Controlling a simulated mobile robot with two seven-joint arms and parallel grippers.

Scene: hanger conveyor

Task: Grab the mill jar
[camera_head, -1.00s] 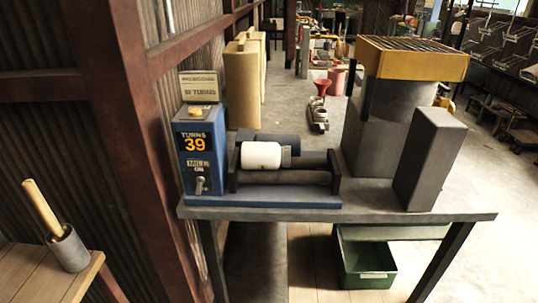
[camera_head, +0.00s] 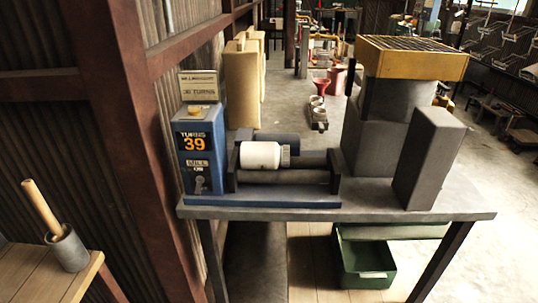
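The mill jar (camera_head: 260,155) is a white cylinder with a grey cap at its right end. It lies on its side on the dark rollers (camera_head: 290,177) of the mill, toward their left end. The mill has a blue base (camera_head: 262,201) and stands on a grey table. Neither of my grippers is in view.
The grey table (camera_head: 400,215) also carries a dark upright block (camera_head: 428,158) and a machine with a yellow grated top (camera_head: 413,57) at right. A green bin (camera_head: 365,262) sits below. A mortar with pestle (camera_head: 66,248) stands on a wooden table at left. A rusty post (camera_head: 140,120) rises beside the mill.

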